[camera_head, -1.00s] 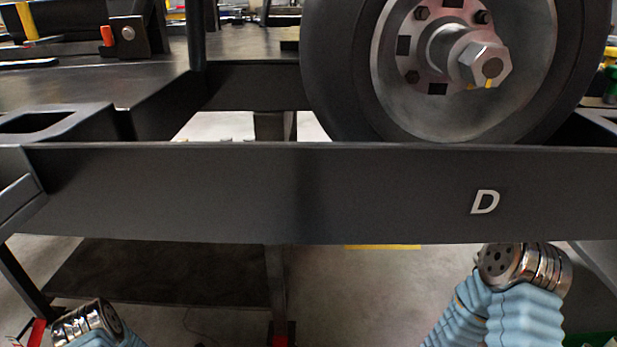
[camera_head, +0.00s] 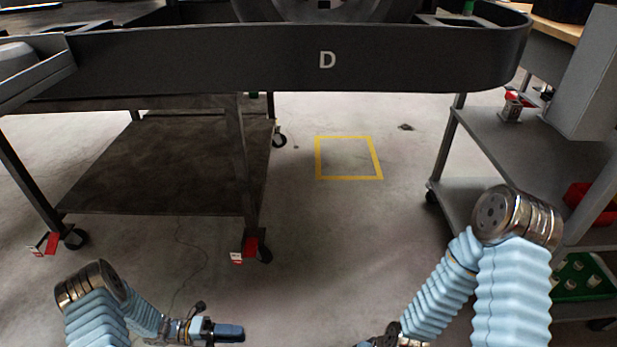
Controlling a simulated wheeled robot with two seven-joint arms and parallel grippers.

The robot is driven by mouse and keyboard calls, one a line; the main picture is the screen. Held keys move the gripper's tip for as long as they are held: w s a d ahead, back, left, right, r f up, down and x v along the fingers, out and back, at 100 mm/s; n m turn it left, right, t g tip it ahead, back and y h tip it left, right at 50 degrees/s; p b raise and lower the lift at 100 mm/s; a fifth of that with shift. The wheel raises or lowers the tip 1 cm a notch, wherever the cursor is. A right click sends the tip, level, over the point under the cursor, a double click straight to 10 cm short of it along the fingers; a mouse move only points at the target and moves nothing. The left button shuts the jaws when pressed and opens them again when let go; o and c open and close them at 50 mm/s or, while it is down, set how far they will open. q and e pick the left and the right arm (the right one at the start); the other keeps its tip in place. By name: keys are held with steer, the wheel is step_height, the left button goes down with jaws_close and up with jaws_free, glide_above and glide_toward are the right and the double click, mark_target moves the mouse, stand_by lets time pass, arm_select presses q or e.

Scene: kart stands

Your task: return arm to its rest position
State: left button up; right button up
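My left arm (camera_head: 100,305), in a light blue ribbed sleeve with a metal joint, comes in at the lower left. Its gripper (camera_head: 222,331) shows low in the picture, dark and seen from the side, apart from the stand and over the bare floor. I cannot make out a gap between its fingers. My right arm (camera_head: 510,280), in the same blue sleeve, is bent at the lower right. Its wrist end runs out at the bottom edge, and the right gripper is not visible.
A dark kart stand marked D (camera_head: 270,62) spans the top, with a wheel (camera_head: 325,8) cut off above. Its lower shelf (camera_head: 165,165) has castors. A grey cart (camera_head: 500,145) stands at right, close to my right arm.

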arm_select(q)
steer(key=s+d+r+m+g+y+p, duration=0.25)
steer(key=s+m+y+p, duration=0.25)
steer(key=m, duration=0.4)
steer(key=s+d+r+m+g+y+p, duration=0.2)
steer(key=s+d+m+y+p, duration=0.25)
steer(key=m, duration=0.45)
step_height(320, 180, up, 10)
steer(key=d+m+t+y+p, duration=0.1)
steer(key=m+t+y+p, duration=0.3)
steer(key=m, duration=1.2)
steer(key=shift+d+r+t+p, duration=0.15)
steer(key=shift+d+t+p, duration=0.15)
steer(key=shift+t+p, duration=0.3)
steer(key=shift+a, duration=0.1)
